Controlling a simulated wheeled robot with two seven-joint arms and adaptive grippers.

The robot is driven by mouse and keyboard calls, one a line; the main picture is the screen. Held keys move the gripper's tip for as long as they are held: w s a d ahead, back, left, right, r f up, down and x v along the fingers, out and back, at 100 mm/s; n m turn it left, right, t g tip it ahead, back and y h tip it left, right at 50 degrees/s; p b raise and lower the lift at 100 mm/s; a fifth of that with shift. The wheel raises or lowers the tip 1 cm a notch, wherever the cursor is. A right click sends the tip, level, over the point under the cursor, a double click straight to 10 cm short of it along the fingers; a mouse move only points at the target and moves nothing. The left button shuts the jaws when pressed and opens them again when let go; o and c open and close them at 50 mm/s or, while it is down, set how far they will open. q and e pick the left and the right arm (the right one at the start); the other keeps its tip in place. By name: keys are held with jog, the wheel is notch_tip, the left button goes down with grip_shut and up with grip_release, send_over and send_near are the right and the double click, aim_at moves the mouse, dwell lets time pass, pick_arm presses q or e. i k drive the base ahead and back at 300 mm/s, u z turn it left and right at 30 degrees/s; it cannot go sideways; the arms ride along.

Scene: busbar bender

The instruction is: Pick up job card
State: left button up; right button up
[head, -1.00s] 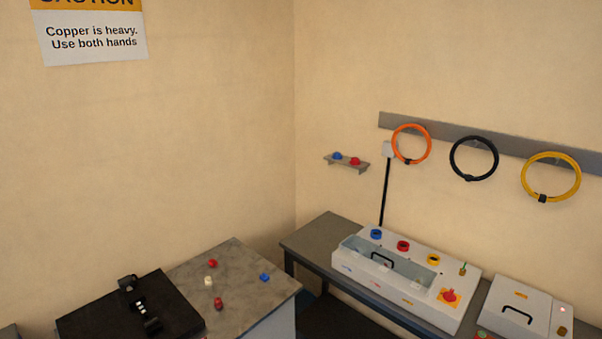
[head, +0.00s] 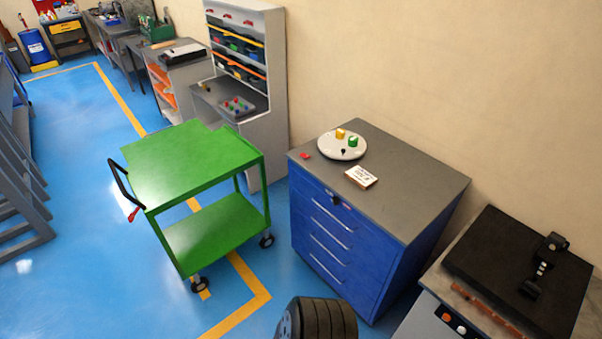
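A small white card with dark print (head: 361,177), which looks like the job card, lies flat on the grey top of the blue drawer cabinet (head: 345,237), near its front edge. A round pale plate (head: 342,146) with a yellow piece, a green piece and a small dark piece sits behind it to the left. A small red item (head: 306,156) lies at the cabinet top's left corner. Neither of my grippers shows in the head view.
A green cart (head: 190,160) stands left of the cabinet. A black bending tool on a bench (head: 520,262) is at the right. A dark ribbed wheel (head: 320,318) is at the bottom. A grey shelf unit (head: 270,60) stands behind. Blue floor is open at the left.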

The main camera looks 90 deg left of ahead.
aim_at(359, 175)
jog(key=u, duration=2.2)
